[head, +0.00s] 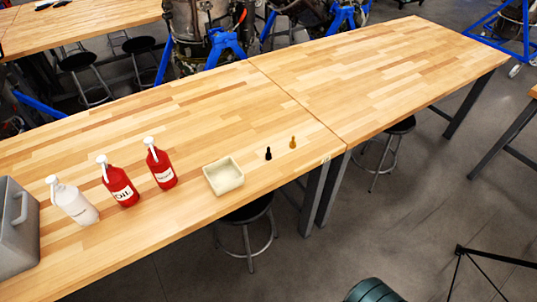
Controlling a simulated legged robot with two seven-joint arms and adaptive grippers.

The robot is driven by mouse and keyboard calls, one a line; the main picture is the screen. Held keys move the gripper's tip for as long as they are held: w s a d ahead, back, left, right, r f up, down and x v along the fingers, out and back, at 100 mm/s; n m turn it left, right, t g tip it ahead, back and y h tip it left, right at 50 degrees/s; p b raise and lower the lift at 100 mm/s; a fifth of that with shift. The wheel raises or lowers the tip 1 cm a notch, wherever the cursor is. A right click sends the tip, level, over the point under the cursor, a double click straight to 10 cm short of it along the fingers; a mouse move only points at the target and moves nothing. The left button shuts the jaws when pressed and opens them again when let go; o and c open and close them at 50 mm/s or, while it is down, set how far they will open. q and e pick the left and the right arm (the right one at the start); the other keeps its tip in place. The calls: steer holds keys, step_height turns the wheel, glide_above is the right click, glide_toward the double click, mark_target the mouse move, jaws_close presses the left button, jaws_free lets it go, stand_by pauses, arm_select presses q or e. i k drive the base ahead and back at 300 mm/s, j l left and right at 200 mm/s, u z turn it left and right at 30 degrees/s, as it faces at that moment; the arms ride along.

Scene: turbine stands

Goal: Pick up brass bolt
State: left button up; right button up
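A small brass bolt (293,143) stands upright on the wooden workbench (215,112), near its front edge and close to the seam with the second bench. A small black bolt-like piece (268,154) stands just to its left. Neither of my grippers shows in the head view, and nothing touches the brass bolt.
A cream tray (224,177) sits left of the small pieces. Two red bottles (162,168) (121,186), a white bottle (75,204) and a grey case (15,232) stand further left. Stools (247,222) are under the benches. The right bench (380,75) is clear.

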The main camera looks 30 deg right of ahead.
mark_target(293, 144)
steer(key=z, duration=1.3)
